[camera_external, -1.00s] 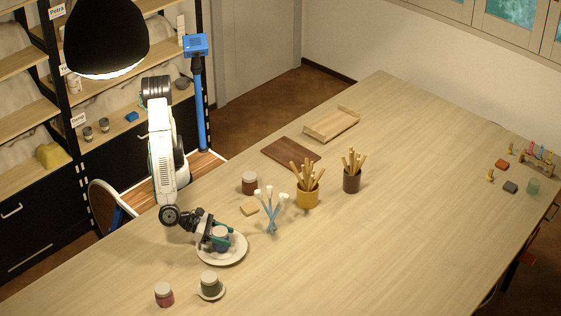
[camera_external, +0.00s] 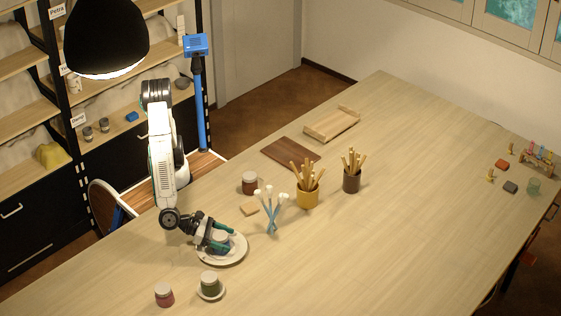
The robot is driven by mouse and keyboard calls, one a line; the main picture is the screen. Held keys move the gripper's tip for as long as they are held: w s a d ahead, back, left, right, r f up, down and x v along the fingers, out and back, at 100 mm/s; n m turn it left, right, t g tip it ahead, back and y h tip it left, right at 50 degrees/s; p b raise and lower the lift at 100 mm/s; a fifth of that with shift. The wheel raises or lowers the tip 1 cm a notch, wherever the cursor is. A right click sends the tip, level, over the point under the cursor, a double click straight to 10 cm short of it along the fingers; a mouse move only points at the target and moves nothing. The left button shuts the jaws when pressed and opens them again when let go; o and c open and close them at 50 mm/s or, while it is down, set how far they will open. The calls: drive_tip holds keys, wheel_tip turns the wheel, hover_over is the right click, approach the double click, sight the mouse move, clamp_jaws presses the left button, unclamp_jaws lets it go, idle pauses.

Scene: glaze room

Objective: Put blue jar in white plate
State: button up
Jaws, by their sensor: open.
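The white plate (camera_external: 240,254) lies on the table at the front left. The blue jar (camera_external: 221,240) with its pale lid is on the plate, mostly hidden behind my gripper's fingers. My gripper (camera_external: 228,241) is low over the plate, coming from the left, with its dark and teal fingers open around or right beside the jar. I cannot tell whether a finger touches it.
A green jar (camera_external: 210,285) on a small saucer and a red jar (camera_external: 164,295) stand in front. A brown-red jar (camera_external: 249,183), a sponge-like block (camera_external: 249,209), blue-handled tools (camera_external: 271,215) and two brush pots (camera_external: 307,197) stand behind. The table's right side is mostly clear.

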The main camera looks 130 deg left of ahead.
drive_tip(key=v, duration=1.1)
drive_tip(key=shift+s+d+r, duration=0.1)
drive_tip(key=shift+s, duration=0.1)
drive_tip(key=s+a+r+n+g, duration=0.2)
drive_tip(key=s+a+n+g, duration=0.3)
drive_tip(key=a, duration=0.4)
drive_tip(key=s+a+r+n+g, duration=0.2)
drive_tip(key=s+a+r+n, duration=0.1)
drive_tip(key=a+n, duration=0.5)
drive_tip(key=s+a+r+n+g+h, duration=0.1)
drive_tip(key=s+a+n+h, duration=0.1)
drive_tip(key=s+n+h, duration=0.2)
drive_tip(key=s+a+r+n+g+h, duration=0.1)
drive_tip(key=s+n+h, duration=0.3)
drive_tip(key=s+n, duration=0.6)
drive_tip(key=shift+s+a+n, duration=0.4)
drive_tip(key=shift+s+a, duration=0.15)
drive_tip(key=shift+s, duration=0.25)
